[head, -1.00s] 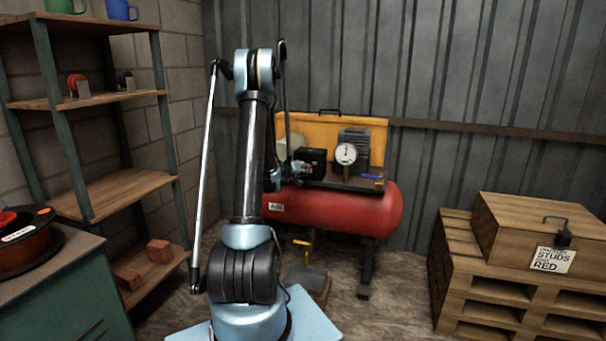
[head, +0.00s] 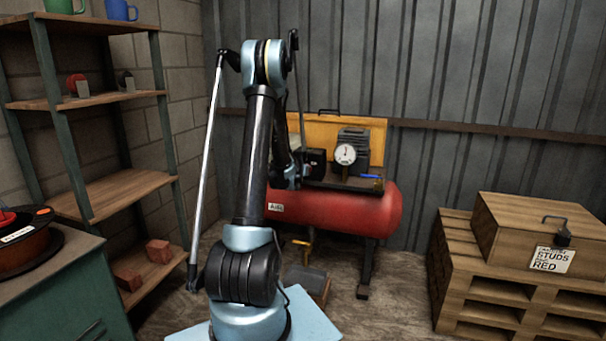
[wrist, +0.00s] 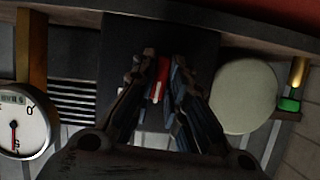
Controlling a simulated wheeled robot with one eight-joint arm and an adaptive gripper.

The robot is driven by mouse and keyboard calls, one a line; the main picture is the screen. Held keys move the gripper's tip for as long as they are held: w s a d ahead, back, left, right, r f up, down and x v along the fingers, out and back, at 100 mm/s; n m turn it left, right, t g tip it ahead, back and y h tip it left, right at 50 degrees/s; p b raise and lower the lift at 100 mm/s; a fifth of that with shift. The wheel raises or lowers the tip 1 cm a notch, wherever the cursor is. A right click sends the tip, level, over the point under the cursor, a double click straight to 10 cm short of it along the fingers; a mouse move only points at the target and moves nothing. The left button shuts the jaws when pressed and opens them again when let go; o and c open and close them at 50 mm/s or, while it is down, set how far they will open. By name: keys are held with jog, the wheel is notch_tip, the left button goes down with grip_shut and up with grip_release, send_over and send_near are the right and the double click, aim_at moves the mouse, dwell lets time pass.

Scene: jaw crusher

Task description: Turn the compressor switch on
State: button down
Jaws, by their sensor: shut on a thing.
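The compressor has a red tank (head: 345,208) and stands against the metal wall. Its black switch box (head: 316,160) sits on top, left of the gauge, partly covered by my arm. In the wrist view the dark box (wrist: 160,35) fills the upper middle, with a small red switch lever (wrist: 161,80) on it. My gripper (wrist: 160,78) has its two dark fingers closed in around the red lever, one on each side. The exact contact is in shadow. In the head view the fingers are hidden behind my arm.
A round gauge (head: 345,154) sits right of the box, with a blue-handled valve (head: 370,176) beside it. The wrist view shows a pale round part (wrist: 245,97) and a green-tipped brass fitting (wrist: 290,103) at right. A wooden crate (head: 530,230) stands on pallets far right.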

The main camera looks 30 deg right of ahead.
jog(key=shift+d+m+t+y, duration=0.1)
jog(key=shift+m+t+y, duration=0.55)
jog(key=shift+m, duration=0.7)
jog(key=shift+d+m+t+y, duration=0.1)
jog(key=shift+m+t+y, duration=0.25)
jog(key=shift+m+t, duration=0.75)
jog(key=shift+a+f+m, duration=0.1)
jog(key=shift+m, duration=0.35)
jog(key=c, duration=1.6)
grip_release()
jog(key=shift+s, duration=0.1)
jog(key=v, duration=1.1)
jog(key=shift+s+a, duration=0.2)
jog(key=shift+a, duration=0.1)
